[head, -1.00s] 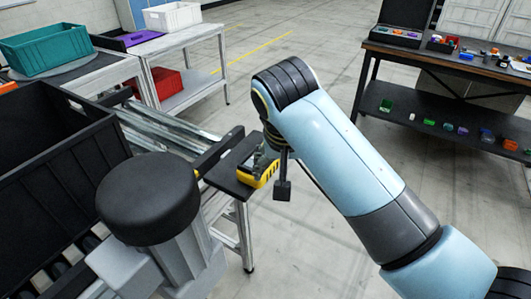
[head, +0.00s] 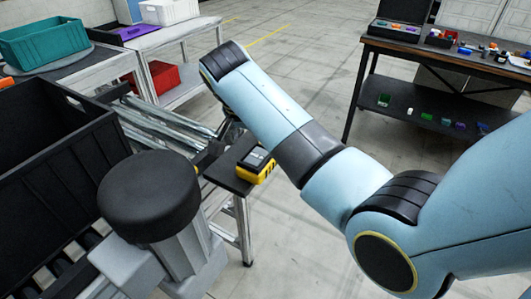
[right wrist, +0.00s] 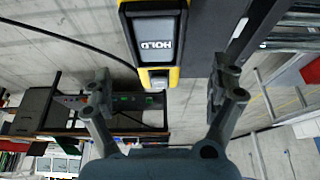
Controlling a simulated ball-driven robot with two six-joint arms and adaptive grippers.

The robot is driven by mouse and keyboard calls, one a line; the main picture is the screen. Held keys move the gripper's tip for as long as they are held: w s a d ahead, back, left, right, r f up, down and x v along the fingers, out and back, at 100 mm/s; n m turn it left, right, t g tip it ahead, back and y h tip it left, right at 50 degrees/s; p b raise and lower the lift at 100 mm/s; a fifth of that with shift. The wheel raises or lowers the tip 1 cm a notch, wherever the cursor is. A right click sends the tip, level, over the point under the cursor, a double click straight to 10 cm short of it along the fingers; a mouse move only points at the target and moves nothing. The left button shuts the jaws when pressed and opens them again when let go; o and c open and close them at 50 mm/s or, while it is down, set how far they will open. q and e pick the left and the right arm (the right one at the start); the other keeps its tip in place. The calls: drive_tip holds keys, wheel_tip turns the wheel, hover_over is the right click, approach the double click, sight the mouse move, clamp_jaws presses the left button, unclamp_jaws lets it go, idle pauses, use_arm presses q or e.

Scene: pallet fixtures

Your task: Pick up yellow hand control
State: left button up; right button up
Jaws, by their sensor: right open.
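The yellow hand control (head: 256,167), with a black and grey face, lies at the edge of a small dark shelf (head: 226,176) in the head view. It also shows at the top of the right wrist view (right wrist: 152,38), with a screen whose lettering is upside down. My right gripper (right wrist: 163,95) is open, its two fingers on either side of the control's near end, with nothing held. In the head view my right arm hides most of this gripper, behind and left of the control. I cannot tell the exact gap. My left gripper is not in view.
A black crate (head: 50,150) stands at the left, next to metal rails (head: 165,125). A teal bin (head: 45,42) and a white bin (head: 172,12) are on tables behind. A dark workbench (head: 440,62) with small parts is at the back right. Open floor lies between.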

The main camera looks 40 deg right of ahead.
sight(262, 149)
drive_tip(key=x, duration=0.4)
drive_tip(key=shift+s+f+p, duration=0.15)
drive_tip(key=shift+p, duration=0.2)
drive_tip(key=c, duration=1.5)
drive_tip(key=shift+c, duration=1.2)
